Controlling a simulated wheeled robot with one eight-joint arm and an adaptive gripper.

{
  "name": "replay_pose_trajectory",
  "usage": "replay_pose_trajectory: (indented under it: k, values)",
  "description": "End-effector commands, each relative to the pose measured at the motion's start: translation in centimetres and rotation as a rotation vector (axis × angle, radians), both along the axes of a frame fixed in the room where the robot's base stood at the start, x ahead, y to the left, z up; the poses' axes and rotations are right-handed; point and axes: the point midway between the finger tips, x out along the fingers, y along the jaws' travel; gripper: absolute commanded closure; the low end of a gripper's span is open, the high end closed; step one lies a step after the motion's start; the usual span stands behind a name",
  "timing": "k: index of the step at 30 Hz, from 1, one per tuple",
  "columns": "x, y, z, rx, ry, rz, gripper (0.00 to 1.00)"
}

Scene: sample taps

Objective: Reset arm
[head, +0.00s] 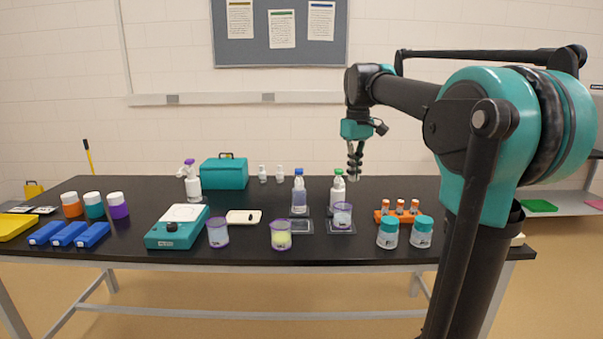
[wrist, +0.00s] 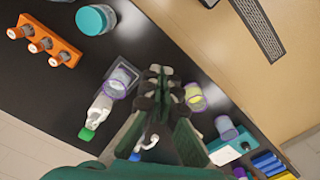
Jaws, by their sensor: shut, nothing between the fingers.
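My gripper (head: 355,163) hangs from my teal and black arm above the table (head: 250,259), pointing down. It is shut and holds nothing. In the head view it is over the back right part of the table, above and to the right of the green-capped bottle (head: 338,190). In the wrist view the gripper fingers (wrist: 158,75) show at the centre with the table behind them. The green-capped bottle shows there to the lower left (wrist: 97,110). The gripper appears apart from everything on the table.
A blue-capped bottle (head: 299,195), a purple-rimmed beaker (head: 342,215) and an orange rack (head: 384,217) stand below. Two teal-lidded jars (head: 388,233) are at the front right. A teal device (head: 175,233) and a teal case (head: 224,172) stand left. The air around my gripper is free.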

Motion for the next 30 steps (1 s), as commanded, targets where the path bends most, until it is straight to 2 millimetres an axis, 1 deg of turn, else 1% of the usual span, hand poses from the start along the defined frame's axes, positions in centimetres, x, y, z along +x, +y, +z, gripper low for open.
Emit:
replay_pose_trajectory:
  k: [1,8,11,17,20,23,24,26,27,29,30]
  values:
    - [-0.2,-0.1,-0.6,0.001,-0.005,-0.008,1.00]
    - [-0.9,-0.4,-3.1,0.004,-0.032,-0.046,1.00]
    - [-1.4,-0.7,-4.6,0.005,-0.047,-0.067,1.00]
    - [-3.1,-1.3,-8.8,0.013,-0.091,-0.132,1.00]
    - [-4.5,-1.7,-11.7,0.019,-0.120,-0.174,1.00]
    - [-6.7,-2.2,-15.5,0.028,-0.160,-0.228,1.00]
    - [-7.9,-2.4,-17.3,0.033,-0.179,-0.256,1.00]
    - [-10.0,-2.8,-20.3,0.041,-0.209,-0.301,1.00]
    - [-11.4,-3.0,-22.2,0.048,-0.231,-0.332,1.00]
    - [-13.6,-3.3,-24.8,0.058,-0.261,-0.374,1.00]
    - [-15.1,-3.5,-26.4,0.066,-0.278,-0.401,1.00]
